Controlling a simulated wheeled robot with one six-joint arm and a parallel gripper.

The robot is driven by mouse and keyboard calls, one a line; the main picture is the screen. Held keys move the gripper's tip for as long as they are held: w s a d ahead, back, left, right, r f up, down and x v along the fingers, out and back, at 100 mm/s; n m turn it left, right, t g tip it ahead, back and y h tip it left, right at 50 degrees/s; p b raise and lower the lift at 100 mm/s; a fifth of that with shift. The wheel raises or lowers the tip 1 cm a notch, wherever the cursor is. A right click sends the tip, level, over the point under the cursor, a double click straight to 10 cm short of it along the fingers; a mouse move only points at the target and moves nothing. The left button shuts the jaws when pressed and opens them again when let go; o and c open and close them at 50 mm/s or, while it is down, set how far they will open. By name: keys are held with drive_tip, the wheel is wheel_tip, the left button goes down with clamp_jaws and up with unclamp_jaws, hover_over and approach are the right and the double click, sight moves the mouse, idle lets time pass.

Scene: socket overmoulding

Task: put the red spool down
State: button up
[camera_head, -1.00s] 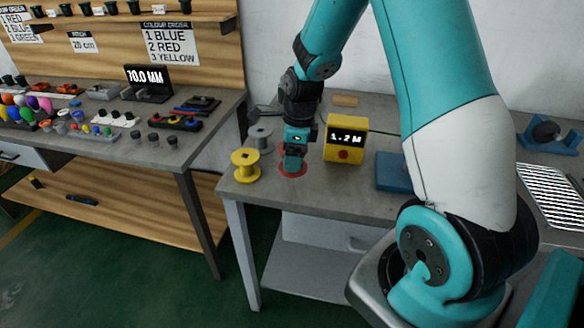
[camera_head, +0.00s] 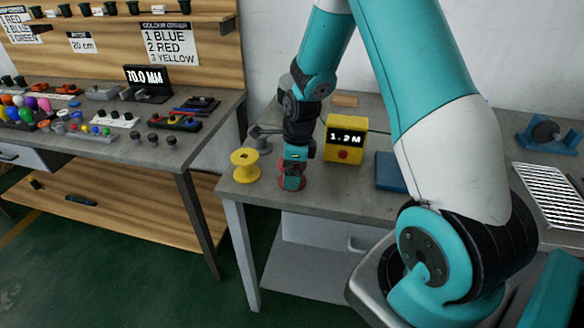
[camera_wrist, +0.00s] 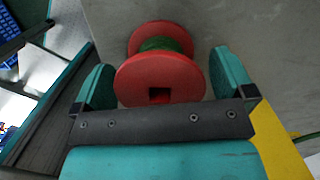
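The red spool (camera_wrist: 162,78) stands on the grey table in the wrist view. It has red flanges, a square hole in the near flange and dark green winding around its core. In the head view it is mostly hidden behind my gripper, with red edges (camera_head: 302,182) showing. My gripper (camera_wrist: 161,62) is open, with one teal finger on each side of the near flange. The fingertips stop short of the core, and narrow gaps show beside the flange. In the head view my gripper (camera_head: 292,185) is low over the table.
A yellow spool (camera_head: 245,166) stands left of my gripper near the table (camera_head: 340,198) edge, with a grey spool (camera_head: 258,137) behind it. A yellow display box reading about 1.2 M (camera_head: 344,146) stands close on the right. A blue block (camera_head: 391,170) lies farther right.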

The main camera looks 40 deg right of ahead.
wheel_tip(320, 180, up, 12)
drive_tip(key=d, duration=0.1)
drive_tip(key=s+a+r+n+y, duration=0.1)
drive_tip(key=s+a+r+n, duration=0.3)
drive_tip(key=a+n, duration=0.35)
drive_tip(key=s+a+r+n+y, duration=0.1)
drive_tip(key=s+a+r+n, duration=0.25)
drive_tip(key=a+n, duration=0.4)
drive_tip(key=s+a+r+n, duration=0.1)
drive_tip(key=s+a+n, duration=0.3)
drive_tip(key=s+n, duration=0.3)
drive_tip(key=s+a+r+n+y, duration=0.1)
drive_tip(key=s+a+n, duration=0.4)
drive_tip(key=n, duration=0.6)
drive_tip(key=shift+s+r+g, duration=0.4)
drive_tip(key=shift+s, duration=0.8)
